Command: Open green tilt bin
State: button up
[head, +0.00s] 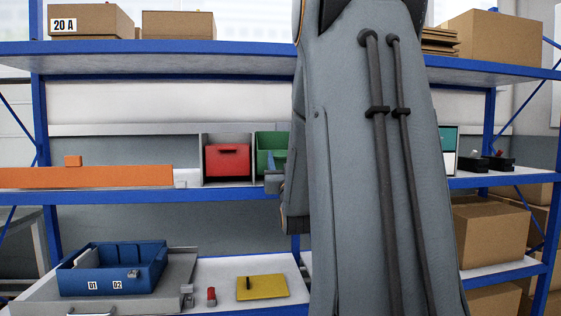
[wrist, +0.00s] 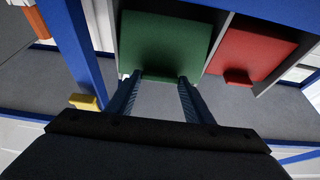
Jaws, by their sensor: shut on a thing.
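The green tilt bin (head: 265,140) sits on the middle shelf, just right of the red bin, its right side hidden by my arm. In the wrist view its green face (wrist: 165,38) fills the top middle, ahead of my fingers. My gripper (head: 273,172) is at the bin's front in the head view. In the wrist view my gripper (wrist: 160,80) has its two blue fingers at the lower edge of the green face, shut on the bin's front. The part between the fingertips is hard to see. I cannot tell how far the bin is tilted.
The red bin (head: 228,160) stands close beside it, and also shows in the wrist view (wrist: 250,52). An orange bar (head: 85,177) lies along the shelf to the left. Below are a blue tray (head: 112,270) and a yellow plate (head: 262,287). Blue shelf edges run above and below.

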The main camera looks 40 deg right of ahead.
jog(key=shift+f, duration=0.4)
jog(key=o, duration=1.4)
jog(key=shift+d, duration=0.1)
jog(key=shift+o, duration=0.5)
jog(key=shift+r, duration=0.1)
jog(key=b+v, duration=0.1)
jog(key=v, duration=0.6)
jog(key=shift+s, duration=0.3)
